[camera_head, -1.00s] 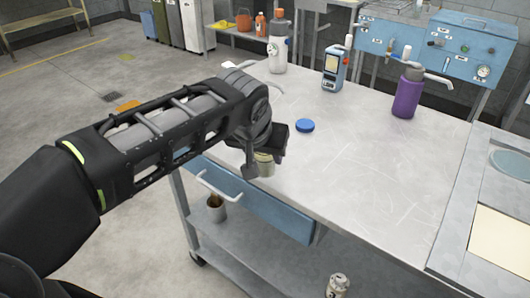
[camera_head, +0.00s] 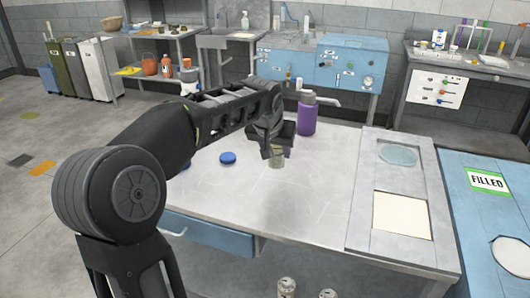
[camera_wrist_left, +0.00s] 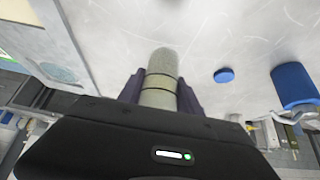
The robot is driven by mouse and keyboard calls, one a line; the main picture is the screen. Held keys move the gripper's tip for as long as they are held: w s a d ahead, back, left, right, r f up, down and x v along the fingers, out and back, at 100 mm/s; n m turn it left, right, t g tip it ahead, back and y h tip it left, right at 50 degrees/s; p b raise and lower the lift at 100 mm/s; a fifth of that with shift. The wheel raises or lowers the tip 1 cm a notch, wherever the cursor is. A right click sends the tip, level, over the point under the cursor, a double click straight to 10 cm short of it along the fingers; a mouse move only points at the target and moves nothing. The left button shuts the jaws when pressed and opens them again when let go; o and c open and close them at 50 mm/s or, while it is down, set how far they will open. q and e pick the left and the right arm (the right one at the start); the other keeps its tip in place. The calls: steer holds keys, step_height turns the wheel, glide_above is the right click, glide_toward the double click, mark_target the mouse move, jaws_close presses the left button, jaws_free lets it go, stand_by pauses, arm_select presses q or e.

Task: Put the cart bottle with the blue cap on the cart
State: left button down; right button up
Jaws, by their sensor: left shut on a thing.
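My left gripper (camera_head: 280,142) is shut on a small pale grey-green bottle (camera_head: 277,158), upright over the steel worktop (camera_head: 300,205). The bottle also shows between the dark fingers in the left wrist view (camera_wrist_left: 160,75), with a dark line around it. I cannot tell whether its base touches the worktop. No cap shows on it. A round blue cap (camera_head: 228,158) lies on the worktop to its left, apart from the gripper; it also shows in the left wrist view (camera_wrist_left: 224,75). My right gripper is not in view.
A panel with a round recess and a cream square (camera_head: 403,214) lies at right. Further right is a blue surface with a "FILLED" label (camera_head: 488,181). Cans (camera_head: 287,287) sit below. The worktop's front middle is clear.

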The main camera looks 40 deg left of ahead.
mark_target(278, 165)
arm_select(q)
steer(key=shift+w+r, duration=0.35)
steer(key=shift+w, duration=0.05)
steer(key=shift+f, duration=0.1)
step_height(278, 165, down, 6)
steer(key=shift+f, duration=0.1)
stand_by(0.4)
steer(key=shift+f, duration=1.8)
steer(key=shift+f, duration=0.15)
steer(key=c, duration=0.8)
jaws_free()
